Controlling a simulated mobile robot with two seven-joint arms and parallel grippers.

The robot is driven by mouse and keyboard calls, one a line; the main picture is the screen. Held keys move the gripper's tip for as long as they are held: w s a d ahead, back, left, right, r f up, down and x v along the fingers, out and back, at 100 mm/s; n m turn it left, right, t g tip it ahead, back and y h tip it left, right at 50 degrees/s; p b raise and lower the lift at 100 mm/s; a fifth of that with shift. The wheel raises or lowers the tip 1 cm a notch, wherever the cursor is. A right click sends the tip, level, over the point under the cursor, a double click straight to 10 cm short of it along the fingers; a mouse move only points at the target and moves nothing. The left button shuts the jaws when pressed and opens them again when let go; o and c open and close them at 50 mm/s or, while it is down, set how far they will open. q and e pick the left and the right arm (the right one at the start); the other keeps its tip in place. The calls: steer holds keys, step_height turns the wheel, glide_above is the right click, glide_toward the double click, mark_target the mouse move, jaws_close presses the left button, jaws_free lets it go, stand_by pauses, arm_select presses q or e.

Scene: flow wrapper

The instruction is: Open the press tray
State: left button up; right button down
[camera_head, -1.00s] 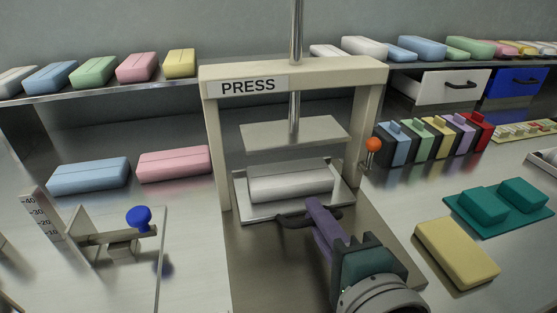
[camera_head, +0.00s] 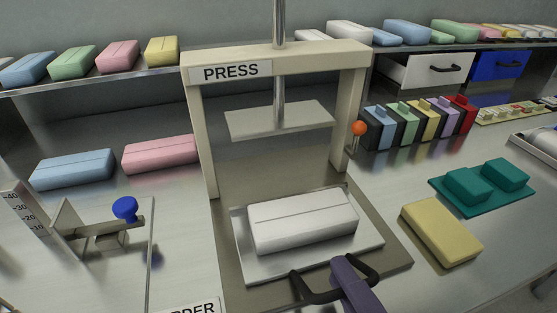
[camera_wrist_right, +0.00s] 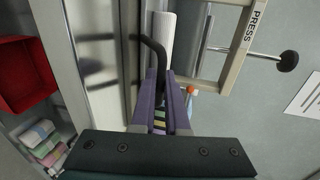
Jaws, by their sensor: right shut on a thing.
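The press tray (camera_head: 290,265) is a flat metal plate with a white package (camera_head: 303,220) lying on it. My right gripper (camera_head: 345,268), with purple fingers, is shut on the handle. The right wrist view also shows the fingers (camera_wrist_right: 161,88) around the dark handle (camera_wrist_right: 152,48). My left gripper is not in view.
An orange-knobbed lever (camera_head: 358,129) is on the press's right post. A yellow block (camera_head: 440,232) and a teal tray (camera_head: 480,204) lie to the right. A scale with a blue knob (camera_head: 124,207) stands at left. Pink (camera_head: 160,153) and blue (camera_head: 72,169) packages lie behind it.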

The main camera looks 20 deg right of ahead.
steer(key=shift+s, duration=0.45)
steer(key=c, duration=0.9)
jaws_free()
steer(key=v, duration=1)
steer(key=shift+w, duration=0.1)
